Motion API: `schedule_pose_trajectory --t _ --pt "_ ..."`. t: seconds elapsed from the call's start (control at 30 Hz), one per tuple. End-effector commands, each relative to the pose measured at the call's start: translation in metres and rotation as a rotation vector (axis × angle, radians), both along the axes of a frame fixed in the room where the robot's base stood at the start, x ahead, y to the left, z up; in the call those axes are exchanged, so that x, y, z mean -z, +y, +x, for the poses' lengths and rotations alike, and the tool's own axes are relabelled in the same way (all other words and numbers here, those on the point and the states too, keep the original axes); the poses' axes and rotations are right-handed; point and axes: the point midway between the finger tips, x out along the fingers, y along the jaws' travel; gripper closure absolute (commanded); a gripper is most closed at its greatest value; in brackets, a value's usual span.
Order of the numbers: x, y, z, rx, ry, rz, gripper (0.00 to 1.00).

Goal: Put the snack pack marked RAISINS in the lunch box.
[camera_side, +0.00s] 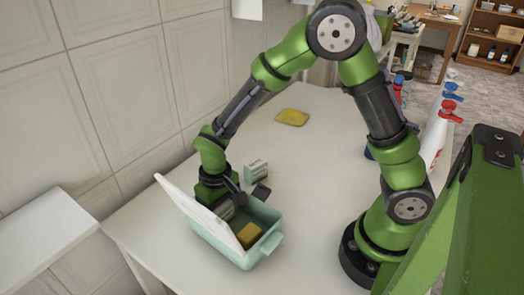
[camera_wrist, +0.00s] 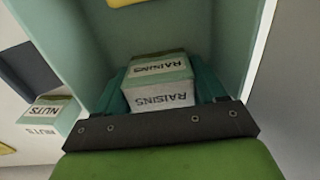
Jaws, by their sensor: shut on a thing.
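The snack pack marked RAISINS (camera_wrist: 161,82) is white with a green band and sits between my gripper's fingers in the wrist view. My gripper (camera_side: 227,206) is shut on it and reaches down into the open lunch box (camera_side: 272,241), which is pale green. In the side view the pack (camera_side: 226,212) is mostly hidden by my gripper and the lid. The lunch box wall (camera_wrist: 235,38) surrounds the pack in the wrist view. I cannot tell whether the pack touches the box floor. The white lid (camera_side: 190,203) stands tilted open on the left.
A yellow item (camera_side: 249,235) lies in the lunch box's near part. A pack marked NUTS (camera_wrist: 50,112) stands outside the box; it also shows in the side view (camera_side: 256,171). A yellow sponge-like piece (camera_side: 292,117) lies farther back. Spray bottles (camera_side: 435,132) stand at the right.

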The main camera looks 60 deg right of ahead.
Motion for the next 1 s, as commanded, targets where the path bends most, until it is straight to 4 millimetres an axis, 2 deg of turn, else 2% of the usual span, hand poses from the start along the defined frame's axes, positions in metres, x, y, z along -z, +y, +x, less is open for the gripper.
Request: schedule_pose_trajectory --t 0.17,0.2,0.33,0.7,0.87,1.0 --pt "0.003 0.000 0.000 0.000 0.001 -0.001 0.60" --pt "0.003 0.000 0.000 0.000 0.001 0.000 0.26" --pt "0.002 0.000 0.000 0.000 0.000 0.000 0.06" --pt "-0.003 0.000 0.001 -0.001 -0.003 0.001 0.05" --pt "-0.028 0.000 0.001 -0.001 -0.006 0.001 0.05" --pt "-0.059 0.000 0.001 0.000 -0.006 0.002 0.05"
